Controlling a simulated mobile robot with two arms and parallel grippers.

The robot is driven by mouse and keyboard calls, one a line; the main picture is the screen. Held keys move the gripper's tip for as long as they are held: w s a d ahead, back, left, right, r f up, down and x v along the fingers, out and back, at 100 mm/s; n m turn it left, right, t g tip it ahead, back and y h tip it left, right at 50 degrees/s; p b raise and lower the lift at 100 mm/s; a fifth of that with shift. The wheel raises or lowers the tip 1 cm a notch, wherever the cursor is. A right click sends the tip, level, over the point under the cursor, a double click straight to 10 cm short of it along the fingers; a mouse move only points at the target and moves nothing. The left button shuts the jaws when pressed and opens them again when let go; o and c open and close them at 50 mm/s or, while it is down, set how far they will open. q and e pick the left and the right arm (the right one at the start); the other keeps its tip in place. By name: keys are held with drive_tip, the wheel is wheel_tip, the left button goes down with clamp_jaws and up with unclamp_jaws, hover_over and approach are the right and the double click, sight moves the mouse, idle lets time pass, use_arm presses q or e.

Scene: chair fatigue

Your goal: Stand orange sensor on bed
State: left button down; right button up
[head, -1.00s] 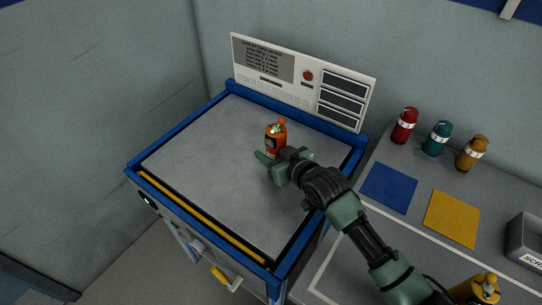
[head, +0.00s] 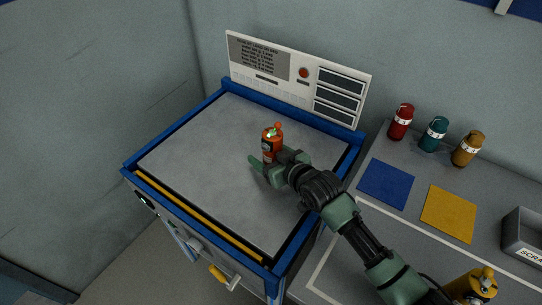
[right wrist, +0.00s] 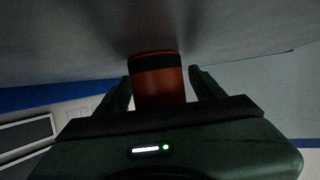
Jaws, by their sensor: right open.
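The orange sensor (head: 271,144), a small bottle-shaped body with a dark band and a knob on top, stands upright on the grey bed (head: 205,150) of the blue-framed machine. My right gripper (head: 276,161) is low over the bed with its fingers on either side of the sensor. In the right wrist view the sensor (right wrist: 158,80) sits between the two open fingers, with a gap at the right finger; contact at the left finger is unclear. The sensor's base is partly hidden by the gripper in the head view. My left gripper is out of view.
A control panel (head: 262,58) stands behind the bed. On the right bench are red (head: 401,122), teal (head: 433,134) and ochre (head: 468,149) bottles, a blue mat (head: 386,183), a yellow mat (head: 449,213) and a grey scrap bin (head: 525,236). The bed's left half is clear.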

drive_tip(key=v, duration=1.2)
drive_tip(key=shift+r, duration=0.15)
drive_tip(key=shift+s, duration=0.1)
